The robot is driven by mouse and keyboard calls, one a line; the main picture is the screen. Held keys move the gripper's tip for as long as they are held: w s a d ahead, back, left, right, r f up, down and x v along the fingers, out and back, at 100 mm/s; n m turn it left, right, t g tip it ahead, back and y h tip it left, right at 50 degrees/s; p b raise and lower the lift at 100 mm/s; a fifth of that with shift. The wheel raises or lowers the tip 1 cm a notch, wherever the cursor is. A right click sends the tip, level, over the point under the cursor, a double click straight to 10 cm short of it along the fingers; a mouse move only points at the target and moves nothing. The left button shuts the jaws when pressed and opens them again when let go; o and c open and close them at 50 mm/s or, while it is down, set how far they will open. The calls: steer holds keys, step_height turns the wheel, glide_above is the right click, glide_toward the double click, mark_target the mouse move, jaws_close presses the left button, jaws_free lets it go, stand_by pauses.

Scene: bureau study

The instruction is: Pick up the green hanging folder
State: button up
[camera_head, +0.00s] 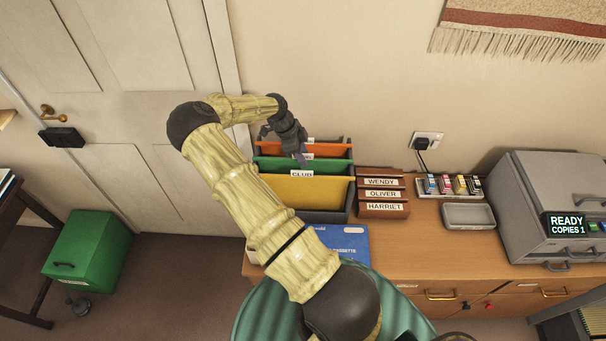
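The green hanging folder (335,167) stands upright in a dark grey file holder (325,217) on the wooden cabinet. It sits between an orange folder (338,151) behind and a yellow folder (310,192) in front, which covers its lower part. A white tab reading "CLUB" (302,174) shows at the yellow folder's top edge.
Right of the holder stand a wooden sorter (383,209) with name labels, a tray of cartridges (447,185), an empty grey tray (469,215) and a copier (550,200). A blue box (346,239) lies in front. A green bin (88,250) stands on the floor.

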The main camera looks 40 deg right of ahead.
steer(key=shift+d+f, duration=0.1)
steer(key=shift+f, duration=0.35)
jaws_close()
